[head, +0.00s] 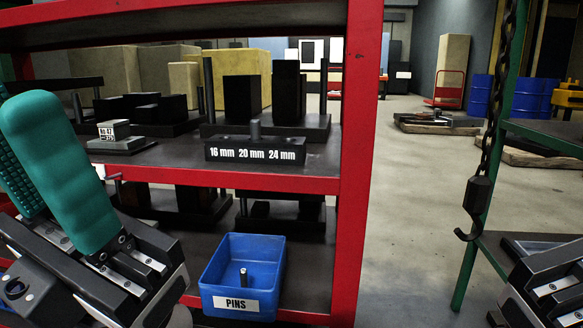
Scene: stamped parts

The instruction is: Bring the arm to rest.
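My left gripper (22,125) is at the lower left, in front of the red shelf rack (357,150). It has teal fingers, one smooth-backed and one ribbed; nothing shows held, but the gap between them is largely hidden. My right gripper (548,285) shows only as part of its body at the lower right edge; its fingers are out of frame. A black block (215,153) marked 16 mm, 20 mm and 24 mm lies on the middle shelf, with a grey pin (255,130) upright at its middle.
Dark blocks (242,98) on plates stand behind the marked block. A small counter (115,132) sits left of it. A chain with a hook (470,215) hangs by a green frame (490,180) on the right. Floor (410,220) between rack and frame is clear.

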